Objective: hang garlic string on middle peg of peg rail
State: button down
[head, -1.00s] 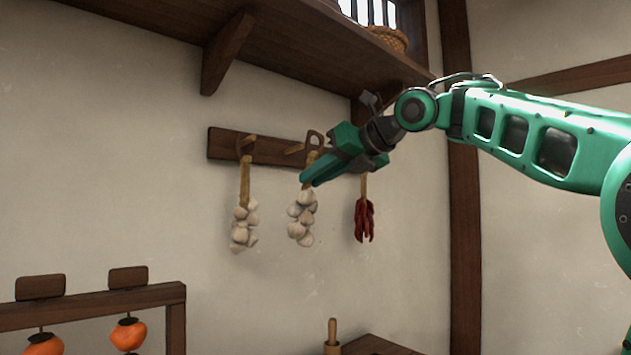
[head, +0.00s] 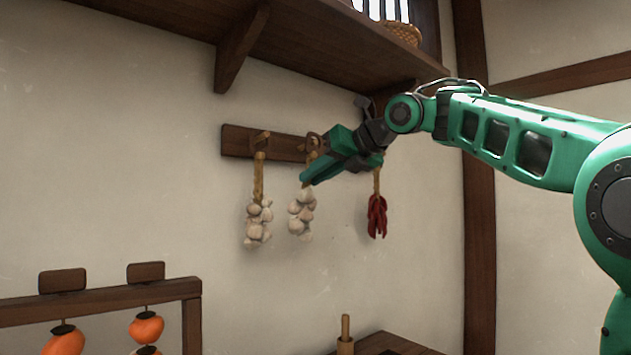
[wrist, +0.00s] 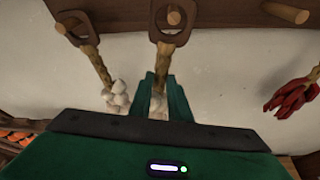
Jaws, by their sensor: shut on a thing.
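The garlic string (head: 301,213) hangs from my gripper (head: 306,181), which is shut on its braided stem below the loop. In the wrist view the garlic string's stem (wrist: 164,60) runs down between my fingers (wrist: 164,82). Its brown loop (wrist: 158,30) lines up with a peg (wrist: 174,17), whose end shows inside the hole. I cannot tell how far the peg passes through. The dark wooden peg rail (head: 238,141) is fixed to the wall behind; my gripper hides part of it in the head view.
Another garlic string (head: 259,222) hangs from the peg to the left. Red chillies (head: 377,216) hang to the right. A bare peg (wrist: 288,12) shows between the held string and the chillies. A bracketed shelf (head: 330,38) overhangs above. A rack with orange fruit (head: 145,328) stands lower left.

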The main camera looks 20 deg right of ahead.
jog(key=shift+w+a, duration=0.35)
jog(key=shift+w, duration=0.5)
jog(key=shift+w+a+f, duration=0.2)
jog(key=shift+w+f, duration=0.2)
jog(key=shift+w, duration=0.1)
jog(key=c, duration=1.6)
grip_release()
jog(key=shift+o, duration=0.2)
